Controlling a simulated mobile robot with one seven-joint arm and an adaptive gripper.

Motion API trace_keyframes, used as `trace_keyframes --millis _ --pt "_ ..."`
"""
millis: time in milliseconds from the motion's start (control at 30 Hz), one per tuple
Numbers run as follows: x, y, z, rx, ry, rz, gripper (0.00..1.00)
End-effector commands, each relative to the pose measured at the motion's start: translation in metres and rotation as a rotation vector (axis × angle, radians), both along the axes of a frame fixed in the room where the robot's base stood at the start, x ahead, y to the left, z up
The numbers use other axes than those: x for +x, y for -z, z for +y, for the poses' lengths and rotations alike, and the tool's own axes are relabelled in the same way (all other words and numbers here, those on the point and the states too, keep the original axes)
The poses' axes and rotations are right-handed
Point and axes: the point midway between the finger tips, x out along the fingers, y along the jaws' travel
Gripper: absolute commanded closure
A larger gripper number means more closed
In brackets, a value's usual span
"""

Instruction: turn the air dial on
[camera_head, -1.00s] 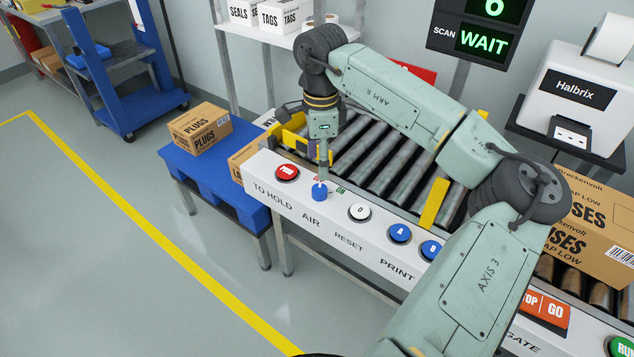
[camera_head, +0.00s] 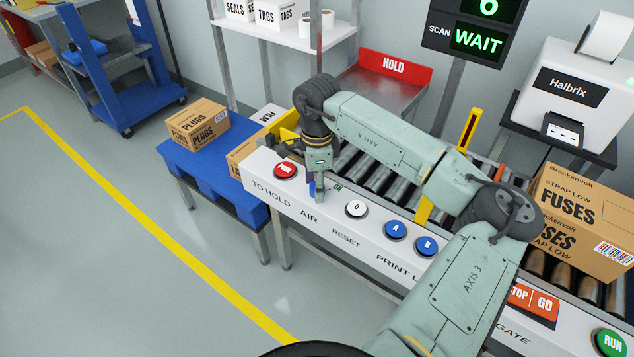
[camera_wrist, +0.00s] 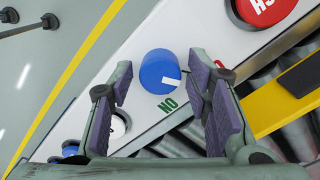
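The air dial is a blue round knob on the white sloped panel (camera_head: 273,194), above the word AIR. In the wrist view the dial (camera_wrist: 158,68) shows a white pointer mark at its lower right edge. A green ON label (camera_wrist: 167,104) is just below it; a red label to the right is mostly hidden by a finger. My gripper (camera_wrist: 161,72) is open, one purple-padded finger on each side of the dial, with gaps visible. In the head view my gripper (camera_head: 320,194) hides most of the dial.
A red button (camera_head: 285,171) sits left of the dial; a white reset button (camera_head: 356,209) and blue A (camera_head: 395,229) and B (camera_head: 426,246) buttons sit to the right. A roller conveyor (camera_head: 372,172) with yellow parts lies behind. A FUSES box (camera_head: 567,211) stands at the right.

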Motion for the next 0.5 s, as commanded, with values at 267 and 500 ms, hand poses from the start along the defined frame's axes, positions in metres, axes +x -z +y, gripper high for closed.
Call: trace_keyframes --millis 267,500 --pt "0.0001 -0.0003 0.0000 0.000 0.000 0.000 0.76" --pt "0.0001 -0.0004 0.0000 0.000 0.000 0.000 0.92"
